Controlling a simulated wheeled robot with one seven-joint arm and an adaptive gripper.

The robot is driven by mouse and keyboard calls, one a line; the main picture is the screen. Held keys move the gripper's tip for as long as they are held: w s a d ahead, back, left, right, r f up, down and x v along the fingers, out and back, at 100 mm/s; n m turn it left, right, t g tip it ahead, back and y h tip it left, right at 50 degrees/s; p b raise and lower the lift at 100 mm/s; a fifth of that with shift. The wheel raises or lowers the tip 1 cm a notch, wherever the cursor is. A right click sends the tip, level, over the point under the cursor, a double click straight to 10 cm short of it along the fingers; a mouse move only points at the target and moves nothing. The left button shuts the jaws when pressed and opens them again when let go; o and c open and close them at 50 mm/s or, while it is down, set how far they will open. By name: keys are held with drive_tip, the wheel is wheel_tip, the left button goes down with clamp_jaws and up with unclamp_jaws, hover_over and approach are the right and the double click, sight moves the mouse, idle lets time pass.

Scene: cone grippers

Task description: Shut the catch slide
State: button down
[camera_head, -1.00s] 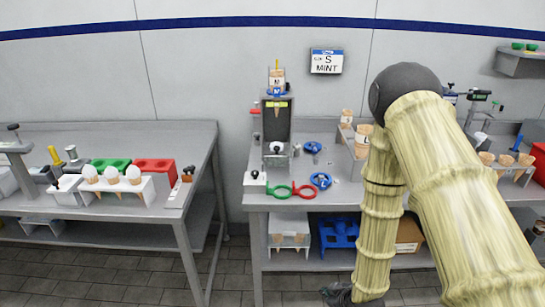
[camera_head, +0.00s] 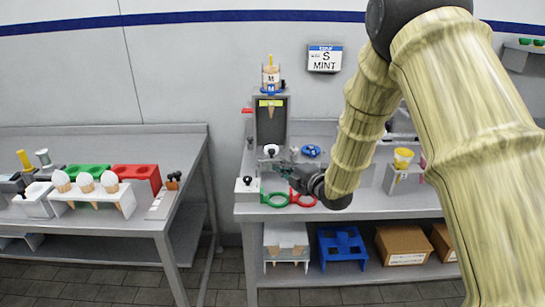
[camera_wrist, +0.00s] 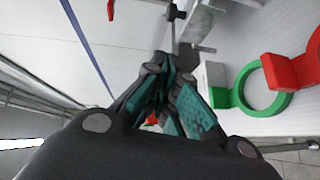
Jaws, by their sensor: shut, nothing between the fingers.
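A grey tower (camera_head: 271,122) with a dark front stands on the right bench, a cone cup marked M on its top. At its foot is a grey block with a black knob (camera_head: 271,151). A white block with a black knob (camera_head: 247,181) sits at the bench's front left corner. I cannot tell for sure which part is the catch slide. My gripper (camera_head: 283,167) is shut and empty, just in front of and right of the tower's foot. In the wrist view its teal-padded fingers (camera_wrist: 166,100) are together, with a black knob (camera_wrist: 174,12) beyond them.
A green ring (camera_head: 275,197) and a red ring (camera_head: 303,198) lie at the bench's front edge, close under my gripper. A blue ring part (camera_head: 311,151) lies behind. A white sign (camera_head: 325,59) hangs on the wall. The left bench (camera_head: 60,150) stands across a gap.

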sight(272, 154)
drive_tip(key=w+a+f+p, duration=0.1)
drive_tip(key=w+a+p, duration=0.1)
drive_tip(key=w, duration=0.7)
drive_tip(key=shift+w+a+f+p, duration=0.3)
drive_tip(key=shift+a, duration=0.55)
drive_tip(key=shift+d, duration=0.1)
